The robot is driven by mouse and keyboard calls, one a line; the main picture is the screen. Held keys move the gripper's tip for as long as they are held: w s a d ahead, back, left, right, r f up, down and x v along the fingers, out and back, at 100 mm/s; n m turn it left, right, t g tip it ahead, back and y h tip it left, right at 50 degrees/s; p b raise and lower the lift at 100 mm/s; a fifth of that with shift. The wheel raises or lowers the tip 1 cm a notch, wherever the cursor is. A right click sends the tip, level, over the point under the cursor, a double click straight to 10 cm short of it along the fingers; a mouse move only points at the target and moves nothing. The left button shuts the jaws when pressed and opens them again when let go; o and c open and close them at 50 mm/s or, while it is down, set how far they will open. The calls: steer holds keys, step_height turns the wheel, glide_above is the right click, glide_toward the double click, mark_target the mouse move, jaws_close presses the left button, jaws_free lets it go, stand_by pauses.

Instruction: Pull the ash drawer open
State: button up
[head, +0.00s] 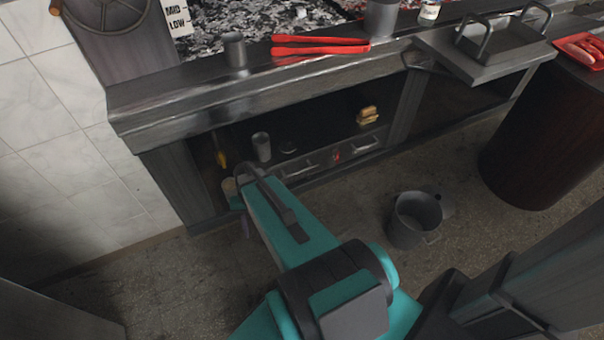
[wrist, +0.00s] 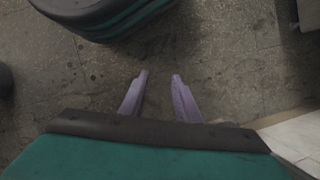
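Low in the grill's under-counter bay, in the head view, is a dark metal front with two bar handles: a left handle (head: 300,168) and a right handle (head: 362,147). A small red mark (head: 337,157) sits between them. I cannot tell which is the ash drawer; both fronts look closed. My arm reaches toward the bay's left end and hides part of it. My gripper (wrist: 160,75) shows two purple fingers spread apart in the wrist view, empty, above bare floor. In the head view it is mostly hidden behind my arm.
A metal bucket (head: 415,219) stands on the floor right of my arm. A cup (head: 261,146) and a yellow-tan block (head: 367,115) stand on the bay's shelf. Red tongs (head: 319,45) lie on the counter ledge (head: 230,90) above. A dark barrel (head: 540,135) stands right.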

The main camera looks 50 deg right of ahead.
steer(key=w+d+m+t+b, duration=0.2)
steer(key=w+d+m+b, duration=0.3)
steer(key=d, duration=0.6)
step_height(320, 180, up, 8)
steer(key=m+t+b, duration=0.5)
steer(key=m+b, duration=0.3)
glide_above(302, 171)
steer(key=s+d, duration=0.4)
steer(key=shift+f+y, duration=0.2)
steer(key=shift+y, duration=0.1)
steer(key=shift+a+f, duration=0.1)
steer(key=b+x, duration=0.1)
steer(key=x, duration=0.3)
steer(key=b+x, duration=0.1)
steer(key=x, duration=0.4)
steer(key=b+x, duration=0.1)
steer(key=x, duration=0.3)
steer(key=shift+s+f, duration=0.2)
steer(key=shift+f, duration=0.2)
steer(key=shift+c, duration=0.5)
jaws_close()
